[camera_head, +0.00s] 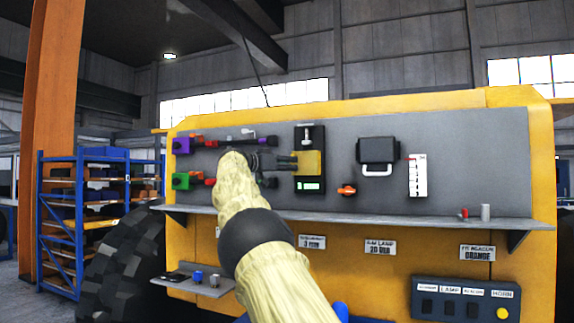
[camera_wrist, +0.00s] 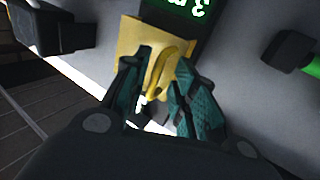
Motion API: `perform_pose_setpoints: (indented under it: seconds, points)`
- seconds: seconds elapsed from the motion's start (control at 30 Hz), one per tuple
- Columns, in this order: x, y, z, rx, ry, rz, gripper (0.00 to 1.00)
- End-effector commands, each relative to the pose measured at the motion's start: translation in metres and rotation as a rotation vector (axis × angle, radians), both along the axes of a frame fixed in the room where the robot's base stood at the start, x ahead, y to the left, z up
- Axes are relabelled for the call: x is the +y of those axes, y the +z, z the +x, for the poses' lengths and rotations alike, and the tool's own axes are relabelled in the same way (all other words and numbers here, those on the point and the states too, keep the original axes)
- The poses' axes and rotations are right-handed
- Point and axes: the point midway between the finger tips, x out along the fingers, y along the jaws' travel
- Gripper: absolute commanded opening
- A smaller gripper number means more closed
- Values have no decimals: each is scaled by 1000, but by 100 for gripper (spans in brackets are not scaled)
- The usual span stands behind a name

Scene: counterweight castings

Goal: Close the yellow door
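The yellow door (camera_head: 311,161) is a small yellow panel on a black unit (camera_head: 304,138) on the grey board. How far it stands open I cannot tell. In the wrist view the yellow door (camera_wrist: 129,38) carries a curved yellow handle (camera_wrist: 163,70). My gripper (camera_head: 292,163) reaches the door from the left in the head view. In the wrist view my gripper (camera_wrist: 164,60) has its two teal-padded fingers apart, one on each side of the handle. Whether either finger touches it is unclear. The green display (camera_head: 309,186) sits below the door in the head view.
Purple and green blocks (camera_head: 182,145) with red parts sit left on the board. A black box with a pale handle (camera_head: 378,152), an orange knob (camera_head: 347,190) and a white scale (camera_head: 418,175) are to the right. A grey shelf (camera_head: 400,219) juts out below.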

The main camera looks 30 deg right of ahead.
Motion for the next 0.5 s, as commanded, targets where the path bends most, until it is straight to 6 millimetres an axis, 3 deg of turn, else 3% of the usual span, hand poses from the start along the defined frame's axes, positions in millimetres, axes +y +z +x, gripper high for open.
perform_pose_setpoints:
  seconds: [0.33, 0.5]
  points:
    - [5, 1, 1, -2, 2, -1, 30]
    - [18, 1, -1, 0, 2, -1, 30]
